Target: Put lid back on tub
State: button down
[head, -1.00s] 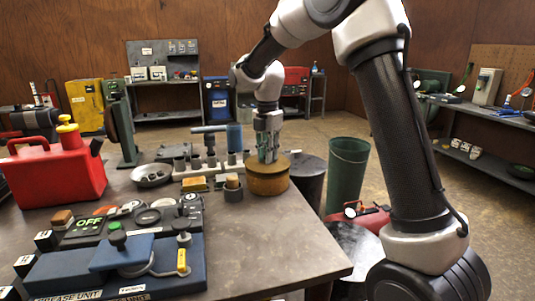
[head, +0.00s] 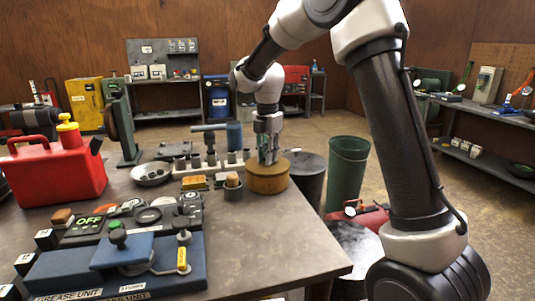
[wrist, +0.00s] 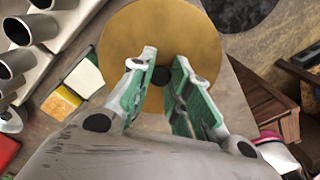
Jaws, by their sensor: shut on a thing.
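The tub (head: 268,186) is a round, tan-brown container near the right edge of the workbench. Its lid (head: 284,162) is a flat tan disc, level over the tub's top; no gap shows between them, though the seam is too small to judge. In the wrist view the lid (wrist: 165,40) shows from above with a dark knob (wrist: 161,75) at its middle. My gripper (head: 268,161) points straight down over the lid, its green-padded fingers (wrist: 160,80) shut on the knob. The tub's inside is hidden.
A small cup with a cork-like top (head: 233,187) and a socket rack (head: 215,166) stand left of the tub. A red fuel can (head: 58,175) and blue grease unit (head: 130,262) are farther left. The bench's front right is bare. A green bin (head: 347,175) stands beyond its edge.

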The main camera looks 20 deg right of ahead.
jog(key=shift+f, duration=0.15)
jog(key=c, duration=1.6)
grip_release()
jog(key=shift+r, duration=5.5)
